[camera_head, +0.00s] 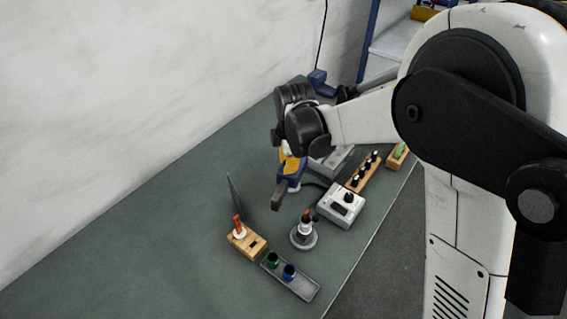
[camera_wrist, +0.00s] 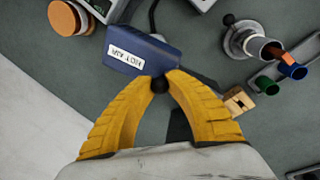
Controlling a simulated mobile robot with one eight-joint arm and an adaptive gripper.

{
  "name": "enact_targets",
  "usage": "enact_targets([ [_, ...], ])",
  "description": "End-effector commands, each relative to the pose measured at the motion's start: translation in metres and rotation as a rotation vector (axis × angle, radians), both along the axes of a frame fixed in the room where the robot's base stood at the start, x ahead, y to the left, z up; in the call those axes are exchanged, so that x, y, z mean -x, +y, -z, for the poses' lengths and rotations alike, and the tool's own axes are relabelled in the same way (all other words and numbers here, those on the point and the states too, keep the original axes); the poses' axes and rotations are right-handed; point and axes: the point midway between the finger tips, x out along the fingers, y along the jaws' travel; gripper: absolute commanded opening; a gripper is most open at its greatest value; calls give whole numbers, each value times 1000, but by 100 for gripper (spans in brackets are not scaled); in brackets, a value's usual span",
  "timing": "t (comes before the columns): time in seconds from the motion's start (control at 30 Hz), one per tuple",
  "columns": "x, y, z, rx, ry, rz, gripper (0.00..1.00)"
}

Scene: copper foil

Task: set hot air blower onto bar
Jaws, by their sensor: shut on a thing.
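The hot air blower (camera_wrist: 143,50) is a dark blue body with a white "HOT AIR" label. My gripper (camera_wrist: 160,84) has yellow fingers closed on its near end in the wrist view. In the head view, the blower (camera_head: 287,186) hangs under my gripper (camera_head: 289,163), tilted with a dark nozzle end at lower left, and appears above the bench. No single thing is clearly the bar. A long grey tray (camera_head: 304,289) with a green and a blue cup lies at the front, and a long wooden rack (camera_head: 356,182) with several dark knobs lies to the right.
A wooden block (camera_head: 257,251) holding an orange-tipped piece stands beside a thin dark panel (camera_head: 235,192). A round grey stand (camera_head: 303,243) and a white box with a knob (camera_head: 340,211) are close to the blower. Open green bench top (camera_head: 170,215) lies at left, near the wall.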

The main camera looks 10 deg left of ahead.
Motion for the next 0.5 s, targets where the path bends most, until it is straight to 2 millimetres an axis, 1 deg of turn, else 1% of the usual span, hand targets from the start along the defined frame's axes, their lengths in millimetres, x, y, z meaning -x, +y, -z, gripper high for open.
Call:
enact_targets([
  [0.2, 1, -10, 0, 0, 1, -192, 0],
  [0.5, 1, -19, 0, 0, 2, -397, 0],
])
